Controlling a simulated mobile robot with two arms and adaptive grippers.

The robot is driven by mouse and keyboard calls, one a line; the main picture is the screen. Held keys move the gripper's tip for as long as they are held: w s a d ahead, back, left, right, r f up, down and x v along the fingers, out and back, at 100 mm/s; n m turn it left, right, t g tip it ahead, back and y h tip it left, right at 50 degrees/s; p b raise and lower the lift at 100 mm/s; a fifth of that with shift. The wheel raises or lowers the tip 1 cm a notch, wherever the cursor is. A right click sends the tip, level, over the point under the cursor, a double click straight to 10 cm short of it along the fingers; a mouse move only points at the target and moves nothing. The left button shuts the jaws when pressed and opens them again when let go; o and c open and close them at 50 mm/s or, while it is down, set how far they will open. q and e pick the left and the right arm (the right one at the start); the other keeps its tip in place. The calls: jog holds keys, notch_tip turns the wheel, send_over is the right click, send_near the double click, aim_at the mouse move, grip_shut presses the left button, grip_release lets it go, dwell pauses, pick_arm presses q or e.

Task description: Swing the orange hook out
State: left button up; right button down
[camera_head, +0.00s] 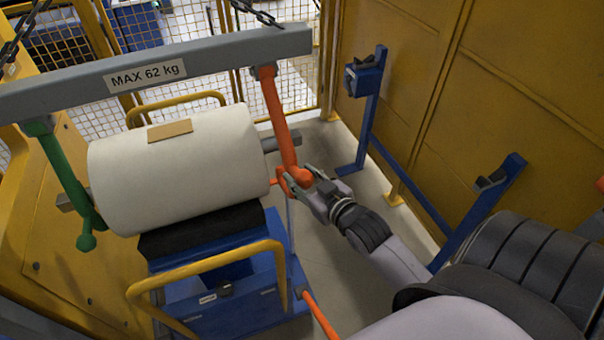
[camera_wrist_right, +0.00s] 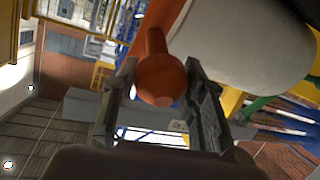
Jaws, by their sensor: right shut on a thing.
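The orange hook (camera_head: 278,120) hangs from the right end of a grey beam (camera_head: 225,55) marked "MAX 62 kg". It slants down to the right, away from the right end of a white film roll (camera_head: 195,175). My right gripper (camera_head: 298,186) is shut on the knob at the hook's lower end. The right wrist view shows the orange knob (camera_wrist_right: 160,80) between the two fingers (camera_wrist_right: 161,98). A green hook (camera_head: 65,172) hangs from the beam's left end, beside the roll's left core end. My left gripper is not in view.
The roll rests on a blue cart (camera_head: 225,312) with yellow handles (camera_head: 210,265). A yellow panel wall (camera_head: 500,90) and a blue stand (camera_head: 372,110) are on the right. Open floor (camera_head: 335,240) lies between cart and wall. Chains (camera_head: 255,12) hold the beam.

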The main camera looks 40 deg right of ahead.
jog(key=shift+s+r+p, duration=0.1)
jog(key=shift+r+p, duration=0.25)
jog(key=shift+r, duration=0.25)
jog(key=c, duration=1.4)
grip_release()
jog(key=shift+r, duration=0.1)
jog(key=shift+c, duration=0.2)
jog(key=o, duration=0.4)
jog(key=shift+s, duration=0.1)
jog(key=shift+o, duration=0.2)
jog(key=shift+f, duration=0.2)
jog(key=shift+s, duration=0.25)
jog(key=v, duration=1.1)
jog(key=shift+s+r, duration=0.15)
jog(key=shift+s, duration=0.05)
